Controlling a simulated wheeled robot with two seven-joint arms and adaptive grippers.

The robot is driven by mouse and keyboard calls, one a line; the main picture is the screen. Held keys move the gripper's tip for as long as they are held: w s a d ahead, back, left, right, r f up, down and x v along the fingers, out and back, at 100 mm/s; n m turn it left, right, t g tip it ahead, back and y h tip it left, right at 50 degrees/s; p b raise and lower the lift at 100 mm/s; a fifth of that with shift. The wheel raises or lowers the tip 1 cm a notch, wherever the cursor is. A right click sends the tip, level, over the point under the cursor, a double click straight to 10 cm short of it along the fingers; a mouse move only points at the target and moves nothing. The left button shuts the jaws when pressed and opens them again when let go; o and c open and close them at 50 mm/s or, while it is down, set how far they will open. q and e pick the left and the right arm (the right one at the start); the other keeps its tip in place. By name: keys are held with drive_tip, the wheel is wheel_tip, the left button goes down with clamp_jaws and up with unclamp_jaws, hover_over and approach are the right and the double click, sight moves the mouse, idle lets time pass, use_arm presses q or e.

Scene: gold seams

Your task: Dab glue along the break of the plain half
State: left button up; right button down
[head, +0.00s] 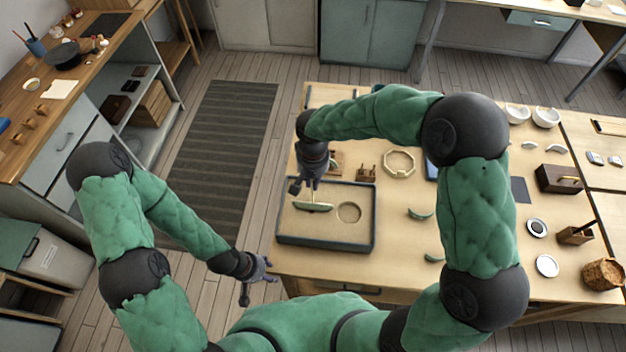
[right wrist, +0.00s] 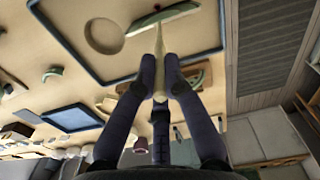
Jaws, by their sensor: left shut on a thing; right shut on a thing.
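A green-and-cream half piece (head: 318,208) lies in the sand-coloured tray (head: 283,240), left of a round hollow. It also shows in the right wrist view (right wrist: 150,20). My right gripper (head: 310,187) is above it, shut on a pale, tapered glue applicator (head: 315,197). In the right wrist view the applicator (right wrist: 159,48) sits between the fingertips, its narrow tip pointing at the half's cream edge. I cannot tell whether the tip touches. My left gripper (head: 258,280) is low at the table's front left corner, away from the tray; what it grips is too small to make out.
Two green curved pieces, one (head: 420,214) farther back and one (head: 434,258) nearer, lie right of the tray.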

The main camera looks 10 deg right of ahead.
drive_tip(key=shift+f, duration=0.15)
drive_tip(key=shift+r, duration=0.2)
idle(0.5)
drive_tip(key=shift+w, duration=0.1)
drive_tip(key=shift+w+a+r, duration=0.1)
drive_tip(key=shift+w+a, duration=0.05)
drive_tip(key=shift+a, duration=0.45)
drive_tip(key=shift+w+a+r, duration=0.1)
drive_tip(key=shift+w+a, duration=0.05)
drive_tip(key=shift+a, duration=0.45)
drive_tip(key=shift+d+f+b, duration=0.1)
drive_tip(key=shift+f+b, duration=0.3)
idle(0.5)
drive_tip(key=shift+r, duration=0.2)
idle(0.4)
